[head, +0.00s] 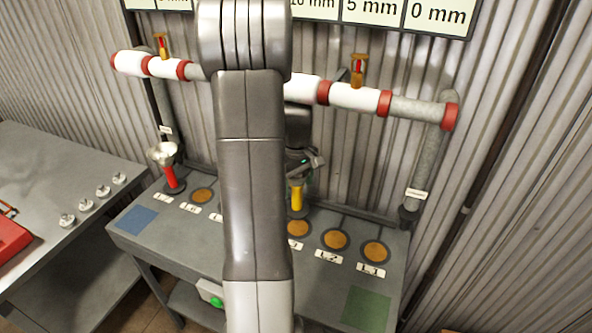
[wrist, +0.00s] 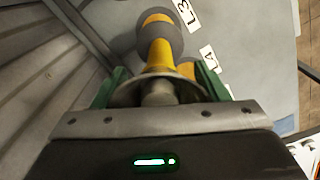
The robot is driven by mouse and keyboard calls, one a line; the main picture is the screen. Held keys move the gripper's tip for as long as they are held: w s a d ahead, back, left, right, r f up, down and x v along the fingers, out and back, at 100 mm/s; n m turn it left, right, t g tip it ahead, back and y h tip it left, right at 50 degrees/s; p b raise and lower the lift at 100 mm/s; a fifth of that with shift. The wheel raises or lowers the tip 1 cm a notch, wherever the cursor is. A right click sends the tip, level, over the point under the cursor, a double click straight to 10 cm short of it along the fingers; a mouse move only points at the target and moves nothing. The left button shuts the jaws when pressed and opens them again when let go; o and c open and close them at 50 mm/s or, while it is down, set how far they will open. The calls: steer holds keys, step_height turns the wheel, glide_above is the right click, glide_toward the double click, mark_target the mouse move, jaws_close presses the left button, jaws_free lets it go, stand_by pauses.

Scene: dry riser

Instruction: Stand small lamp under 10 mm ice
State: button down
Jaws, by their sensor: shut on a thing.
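A yellow lamp (head: 297,196) is upright below my gripper (head: 302,165), just behind the third round pad from the right (head: 298,228) in the head view. In the wrist view, my gripper (wrist: 160,90) is shut on the lamp's neck by its wide grey dish. The yellow body (wrist: 160,52) and dark grey foot point away, beside the label L3 (wrist: 187,15). I cannot tell whether the foot touches the bench. A red lamp (head: 171,176) with a silver dish stands at the bench's left. The thickness board (head: 400,12) is partly cut off.
The bench (head: 150,250) carries pads labelled L1 (head: 375,250) and L2 (head: 335,240), both empty. A frosted pipe (head: 354,96) with red bands runs above it. A side table (head: 40,165) holds small silver knobs and a red box (head: 8,240). My arm hides the middle.

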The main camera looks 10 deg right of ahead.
mark_target(298, 202)
steer(key=shift+d+r, duration=0.15)
steer(key=shift+d+f+b, duration=0.1)
steer(key=shift+f+b, duration=0.35)
steer(key=shift+f, duration=0.2)
steer(key=shift+f+b, duration=1.85)
steer(key=shift+f, duration=0.95)
steer(key=shift+f+b, duration=0.4)
steer(key=shift+f, duration=0.1)
steer(key=shift+c, duration=0.8)
jaws_free()
steer(key=shift+f, duration=0.1)
steer(key=shift+r+b, duration=0.55)
steer(key=shift+r, duration=3.3)
